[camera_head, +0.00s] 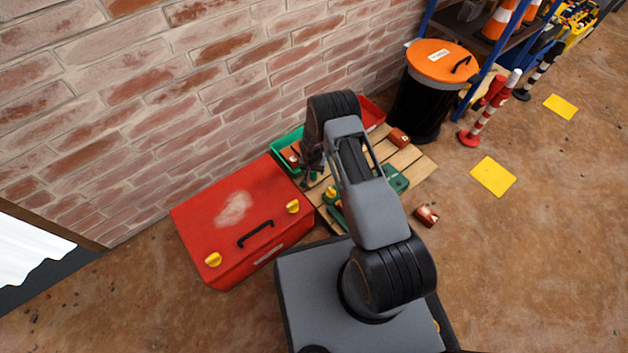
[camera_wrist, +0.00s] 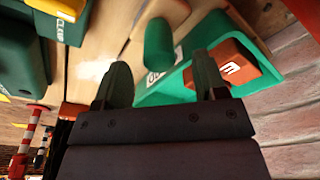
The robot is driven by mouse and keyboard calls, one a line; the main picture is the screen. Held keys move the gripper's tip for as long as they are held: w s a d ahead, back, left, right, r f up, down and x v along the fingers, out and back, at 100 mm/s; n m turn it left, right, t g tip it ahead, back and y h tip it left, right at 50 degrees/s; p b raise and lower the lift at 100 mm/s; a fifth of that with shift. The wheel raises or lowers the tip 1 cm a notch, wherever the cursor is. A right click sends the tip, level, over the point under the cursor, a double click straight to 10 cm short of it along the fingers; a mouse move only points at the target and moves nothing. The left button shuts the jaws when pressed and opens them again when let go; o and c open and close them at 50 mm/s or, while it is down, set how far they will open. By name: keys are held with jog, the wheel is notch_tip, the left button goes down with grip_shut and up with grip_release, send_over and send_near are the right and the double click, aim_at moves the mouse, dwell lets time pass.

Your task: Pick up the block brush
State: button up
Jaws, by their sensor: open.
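My gripper (camera_wrist: 162,82) is open, its two dark fingers apart with nothing between the tips. In the head view my gripper (camera_head: 311,168) hangs low over the left part of the wooden pallet (camera_head: 405,160), by the green bin (camera_head: 281,142). In the wrist view a rounded green piece (camera_wrist: 158,45) lies just beyond the gap between the fingers. The green bin's edge (camera_wrist: 180,82) is beside it, with an orange-brown block (camera_wrist: 228,65) inside. I cannot tell for sure which piece is the block brush.
A red toolbox (camera_head: 240,215) stands left of the pallet, against the brick wall. A red bin (camera_head: 372,112) and an orange-lidded black drum (camera_head: 425,95) are behind. A green clamp case (camera_wrist: 62,12) lies on the pallet. A reddish block (camera_head: 427,215) lies on the ground.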

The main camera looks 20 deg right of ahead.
aim_at(314, 177)
jog(key=f, duration=0.1)
jog(key=f+b, duration=0.1)
jog(key=f, duration=0.1)
jog(key=f+b, duration=0.1)
jog(key=shift+w+d+f, duration=0.2)
jog(key=shift+w+f, duration=0.05)
jog(key=shift+w, duration=0.05)
jog(key=shift+c, duration=0.2)
jog(key=c, duration=1)
